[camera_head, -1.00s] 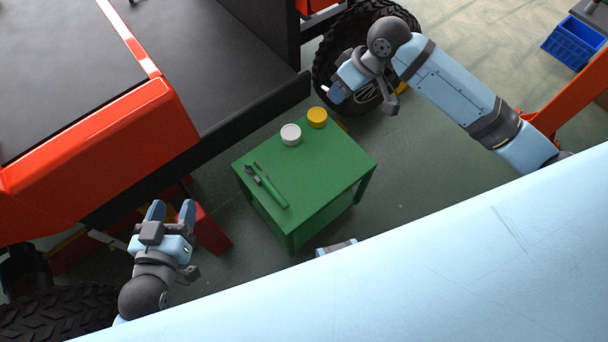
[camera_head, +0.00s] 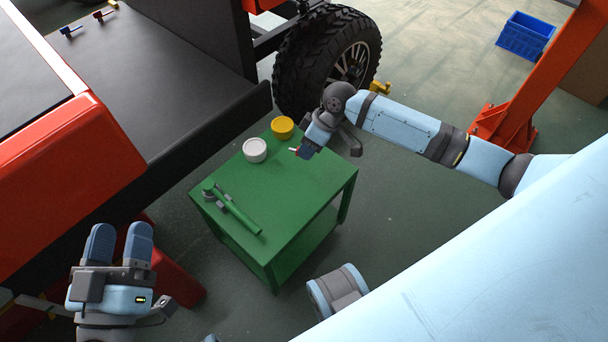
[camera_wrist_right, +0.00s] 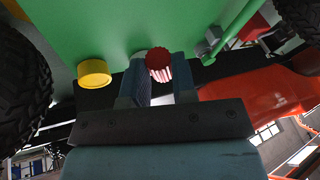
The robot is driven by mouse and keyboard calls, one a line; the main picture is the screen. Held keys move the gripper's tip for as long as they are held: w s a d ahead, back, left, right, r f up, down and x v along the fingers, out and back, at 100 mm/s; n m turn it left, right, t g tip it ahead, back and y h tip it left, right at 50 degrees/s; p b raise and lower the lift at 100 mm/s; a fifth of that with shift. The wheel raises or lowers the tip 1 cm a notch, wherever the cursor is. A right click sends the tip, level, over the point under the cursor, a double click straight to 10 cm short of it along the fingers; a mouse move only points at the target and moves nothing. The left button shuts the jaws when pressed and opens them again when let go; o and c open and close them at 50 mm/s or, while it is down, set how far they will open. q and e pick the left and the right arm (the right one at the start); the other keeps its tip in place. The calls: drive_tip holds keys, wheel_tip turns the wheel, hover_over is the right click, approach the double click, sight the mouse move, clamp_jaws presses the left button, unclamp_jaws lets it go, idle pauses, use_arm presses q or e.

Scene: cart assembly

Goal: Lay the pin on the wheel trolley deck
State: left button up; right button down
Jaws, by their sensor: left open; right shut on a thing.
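The pin (camera_wrist_right: 158,68) has a red ribbed head and a striped red-and-white body. My right gripper (camera_wrist_right: 161,82) is shut on it. In the head view the pin's tip (camera_head: 294,150) shows at the right gripper (camera_head: 303,151), over the far right part of a green table's top (camera_head: 300,183). I cannot tell how high the pin is above it, and no wheels show on this table. My left gripper (camera_head: 119,242) is open and empty at the lower left, beside the table and apart from it.
A white round tub (camera_head: 255,150) and a yellow tub (camera_head: 283,126) stand at the table's back edge. A green-handled tool (camera_head: 236,208) lies on its left part. A big tyre (camera_head: 300,70) stands behind. A red-and-black vehicle body (camera_head: 85,150) is at left. A blue crate (camera_head: 525,36) is far right.

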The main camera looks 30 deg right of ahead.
sight(304, 180)
wheel_tip(304, 180, down, 11)
drive_tip(key=b, duration=0.4)
drive_tip(key=shift+f, duration=0.2)
use_arm(q)
wheel_tip(304, 180, down, 7)
drive_tip(key=g, duration=0.2)
drive_tip(key=shift+d+m+g, duration=0.25)
drive_tip(key=shift+m+g, duration=0.15)
drive_tip(key=shift+r, duration=0.25)
use_arm(e)
drive_tip(key=shift+s+f, duration=0.1)
drive_tip(key=shift+f, duration=0.25)
